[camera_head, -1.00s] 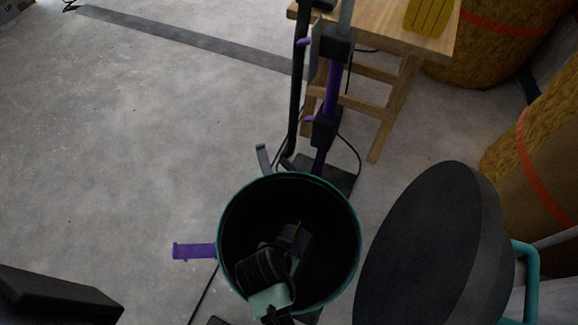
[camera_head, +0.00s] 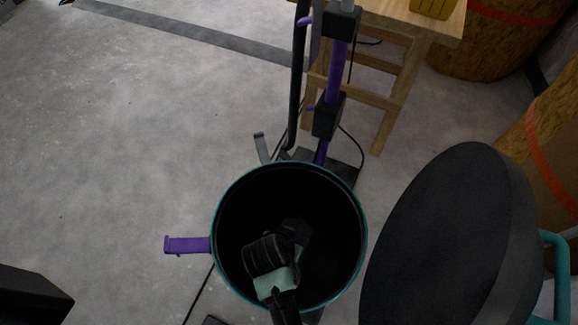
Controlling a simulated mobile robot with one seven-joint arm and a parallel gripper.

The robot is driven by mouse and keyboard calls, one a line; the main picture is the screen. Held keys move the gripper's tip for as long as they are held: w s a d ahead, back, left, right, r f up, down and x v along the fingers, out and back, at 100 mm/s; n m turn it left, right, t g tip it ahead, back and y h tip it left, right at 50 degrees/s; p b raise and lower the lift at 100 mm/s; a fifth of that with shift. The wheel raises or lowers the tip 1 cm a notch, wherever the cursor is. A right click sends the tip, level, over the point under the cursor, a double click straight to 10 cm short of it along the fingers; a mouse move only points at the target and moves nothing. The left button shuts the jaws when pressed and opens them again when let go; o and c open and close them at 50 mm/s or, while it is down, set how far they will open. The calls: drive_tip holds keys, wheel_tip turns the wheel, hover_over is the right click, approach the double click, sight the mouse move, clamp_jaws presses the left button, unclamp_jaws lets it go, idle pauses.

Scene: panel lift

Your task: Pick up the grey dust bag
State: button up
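An open round canister (camera_head: 214,262) with a teal rim, dark inside, stands at the lower centre of the head view. My arm reaches into it from the bottom edge, with a pale green section and a dark ribbed wrist. My gripper (camera_head: 297,232) is a dark shape inside the canister, below the rim. Its fingers do not stand out against the dark interior, so its opening is unclear. I cannot make out a grey dust bag; the canister's floor is in deep shadow and partly hidden by my arm.
The canister's large dark lid (camera_head: 440,240) hangs open at right. A purple latch (camera_head: 187,245) sticks out left. A black and purple upright tool (camera_head: 335,75) stands behind, near a wooden stool (camera_head: 395,95).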

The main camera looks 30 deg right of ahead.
drive_tip(key=shift+f, duration=0.25)
idle(0.3)
clamp_jaws()
drive_tip(key=shift+f, duration=0.1)
idle(1.2)
